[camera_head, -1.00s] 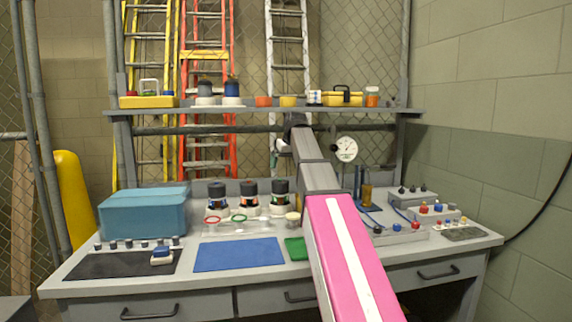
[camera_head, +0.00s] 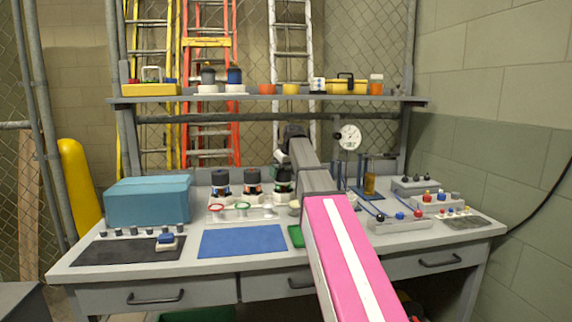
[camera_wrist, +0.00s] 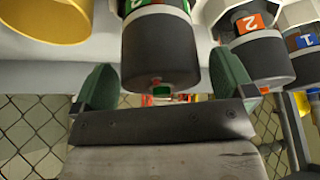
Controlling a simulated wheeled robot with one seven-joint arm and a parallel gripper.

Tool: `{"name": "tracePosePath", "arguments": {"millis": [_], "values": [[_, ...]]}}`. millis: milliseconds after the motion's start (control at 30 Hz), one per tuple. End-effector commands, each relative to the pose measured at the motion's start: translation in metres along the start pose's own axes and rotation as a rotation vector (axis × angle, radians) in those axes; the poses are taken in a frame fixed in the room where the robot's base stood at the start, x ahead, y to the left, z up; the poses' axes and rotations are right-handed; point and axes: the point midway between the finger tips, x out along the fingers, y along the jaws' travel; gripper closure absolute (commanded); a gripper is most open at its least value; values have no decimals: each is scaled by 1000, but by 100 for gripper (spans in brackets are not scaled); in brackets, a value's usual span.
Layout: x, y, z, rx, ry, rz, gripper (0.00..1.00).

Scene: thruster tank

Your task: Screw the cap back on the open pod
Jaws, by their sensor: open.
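Three pods with dark tops stand in a row at the back of the bench: the blue-marked pod (camera_head: 221,184), the orange-marked pod (camera_head: 252,183) and the green-marked pod (camera_head: 283,182). My gripper (camera_head: 283,157) is at the green-marked pod, partly hidden by my arm in the head view. In the wrist view my gripper (camera_wrist: 164,88) is open, its green fingers on either side of the dark top of the green-marked pod (camera_wrist: 158,48), with gaps. The orange-marked pod (camera_wrist: 257,55) is close beside one finger. I cannot tell which pod is open.
A red ring (camera_head: 216,207) and a green ring (camera_head: 243,206) lie before the pods. A blue mat (camera_head: 242,241) is clear. A teal case (camera_head: 147,201) stands left, a dial gauge (camera_head: 348,136) right. A shelf (camera_head: 270,101) runs above. A yellow cup (camera_wrist: 45,18) shows in the wrist view.

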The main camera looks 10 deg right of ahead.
Motion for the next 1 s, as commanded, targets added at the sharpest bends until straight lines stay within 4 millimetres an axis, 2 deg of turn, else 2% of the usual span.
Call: {"name": "tracePosePath", "arguments": {"millis": [200, 467, 600, 667, 700, 733, 767, 1000], "values": [[11, 0, 0, 0, 1, 1, 0], [11, 0, 0, 0, 1, 1, 0], [11, 0, 0, 0, 1, 1, 46], [11, 0, 0, 0, 1, 1, 48], [11, 0, 0, 0, 1, 1, 31], [11, 0, 0, 0, 1, 1, 41], [11, 0, 0, 0, 1, 1, 45], [11, 0, 0, 1, 0, 1, 45]]}}
